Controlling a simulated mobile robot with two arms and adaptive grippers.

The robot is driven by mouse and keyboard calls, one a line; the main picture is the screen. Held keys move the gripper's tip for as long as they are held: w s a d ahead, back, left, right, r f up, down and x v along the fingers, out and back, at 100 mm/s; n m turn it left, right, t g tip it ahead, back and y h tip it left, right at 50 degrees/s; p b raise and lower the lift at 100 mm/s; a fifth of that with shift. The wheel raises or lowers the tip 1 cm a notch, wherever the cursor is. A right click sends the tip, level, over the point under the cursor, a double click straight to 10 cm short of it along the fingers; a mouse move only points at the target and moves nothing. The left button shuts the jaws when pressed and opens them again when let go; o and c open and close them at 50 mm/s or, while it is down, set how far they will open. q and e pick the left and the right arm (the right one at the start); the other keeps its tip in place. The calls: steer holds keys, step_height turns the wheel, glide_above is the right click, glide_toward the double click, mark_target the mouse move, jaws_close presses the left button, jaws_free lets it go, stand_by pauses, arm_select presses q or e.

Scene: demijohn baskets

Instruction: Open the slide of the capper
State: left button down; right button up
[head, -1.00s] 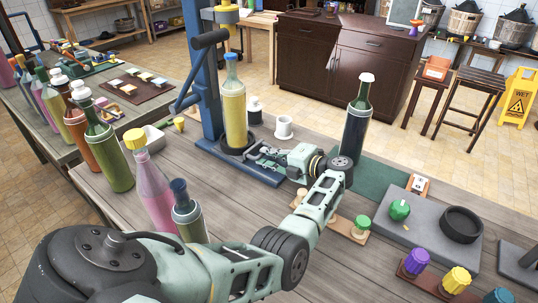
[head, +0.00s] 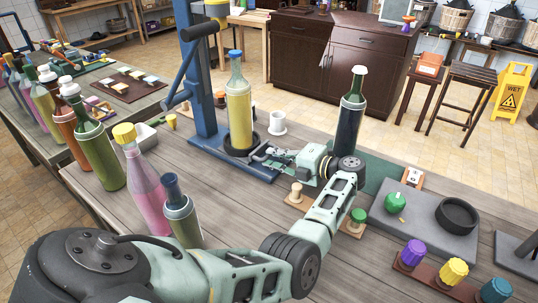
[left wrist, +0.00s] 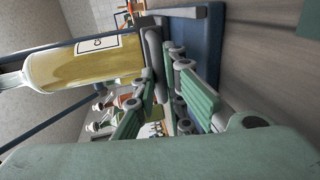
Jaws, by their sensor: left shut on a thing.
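The capper (head: 198,70) is a blue stand with a column, a dark lever and a flat base, at the left middle in the head view. A bottle of yellow liquid with a blue cap (head: 238,105) stands upright in a dark round holder, the slide (head: 229,146), on that base. It also shows sideways in the left wrist view (left wrist: 85,62). My left gripper (head: 262,154) is low beside the holder, on its right. In the left wrist view its fingers (left wrist: 163,75) close around a dark grey part at the holder, seemingly the slide's handle; the contact is partly hidden.
A dark bottle with a white cap (head: 349,120) stands just behind my left wrist. A white mug (head: 277,123) is behind the capper. Pink (head: 145,182) and green bottles stand at the left. Coloured caps (head: 412,254) and a grey board (head: 425,225) lie right.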

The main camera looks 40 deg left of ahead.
arm_select(q)
steer(key=c, duration=2.1)
jaws_free()
steer(key=shift+a, duration=0.15)
steer(key=shift+v, duration=3.75)
steer(key=shift+o, duration=0.5)
